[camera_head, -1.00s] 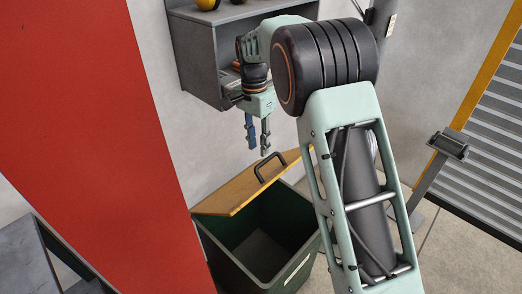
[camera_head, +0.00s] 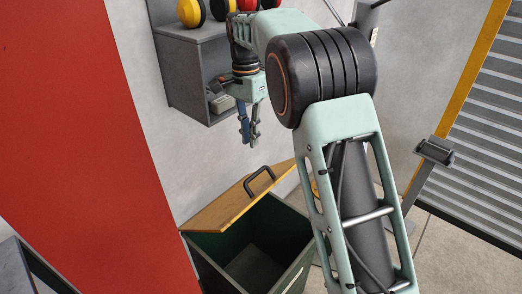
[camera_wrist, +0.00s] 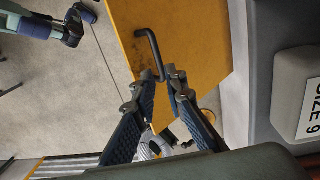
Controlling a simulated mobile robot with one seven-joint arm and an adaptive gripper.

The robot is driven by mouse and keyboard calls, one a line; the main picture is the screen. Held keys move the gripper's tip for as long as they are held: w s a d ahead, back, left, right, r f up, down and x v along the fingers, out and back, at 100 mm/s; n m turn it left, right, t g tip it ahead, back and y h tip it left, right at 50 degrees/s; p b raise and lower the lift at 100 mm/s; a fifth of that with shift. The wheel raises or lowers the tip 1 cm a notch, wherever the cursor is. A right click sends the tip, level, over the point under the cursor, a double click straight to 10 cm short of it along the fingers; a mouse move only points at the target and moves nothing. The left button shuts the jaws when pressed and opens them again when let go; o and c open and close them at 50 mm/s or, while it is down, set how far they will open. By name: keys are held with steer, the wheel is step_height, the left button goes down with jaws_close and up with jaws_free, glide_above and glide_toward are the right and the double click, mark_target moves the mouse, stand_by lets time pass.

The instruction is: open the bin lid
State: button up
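The dark green bin (camera_head: 297,268) stands on the floor, and its dark interior shows. Its wooden lid (camera_head: 218,208) is raised and tilted at the back edge, with a dark bar handle (camera_head: 260,178) on it. My gripper (camera_head: 249,139) hangs above the handle, pointing down, and looks apart from it. In the wrist view, the two fingers (camera_wrist: 158,84) are partly spread with a narrow gap and nothing between them. The lid (camera_wrist: 205,40) and its handle (camera_wrist: 153,55) show beyond the fingertips.
A grey wall shelf (camera_head: 185,70) with yellow and red ear defenders is close beside my gripper. A red panel (camera_head: 90,150) fills the left. A grey stand (camera_head: 433,152) and a ribbed shutter (camera_head: 490,130) are at the right. Floor shows between bin and stand.

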steer(key=s+d+f+g+y+b, duration=0.1)
steer(key=s+d+f, duration=0.1)
steer(key=d+f, duration=0.1)
steer(key=s+d+f+m+g+y+b, duration=0.1)
steer(key=s+d+f, duration=0.1)
steer(key=f, duration=0.2)
steer(key=s+d+f+g+y+b, duration=0.1)
steer(key=s+d+f, duration=0.1)
steer(key=d+f, duration=0.1)
steer(key=shift+s+d+f+m, duration=0.15)
steer(key=shift+s+d+m, duration=0.15)
steer(key=shift+s+d, duration=0.05)
jaws_close()
steer(key=s+d+f+m+y+b, duration=0.3)
steer(key=s+f+m+y+b, duration=0.1)
steer(key=s+f+y, duration=0.35)
steer(key=w+d+m+t+y+b, duration=0.1)
steer(key=d+m+t+y+b, duration=0.35)
steer(key=d+m+t, duration=0.7)
steer(key=w+a+r+t, duration=0.2)
steer(key=w+a, duration=0.6)
steer(key=a, duration=0.4)
steer(key=shift+w+a+m+t, duration=0.15)
steer(key=shift+m+t, duration=0.3)
steer(key=shift+t, duration=0.2)
steer(key=shift+r, duration=0.2)
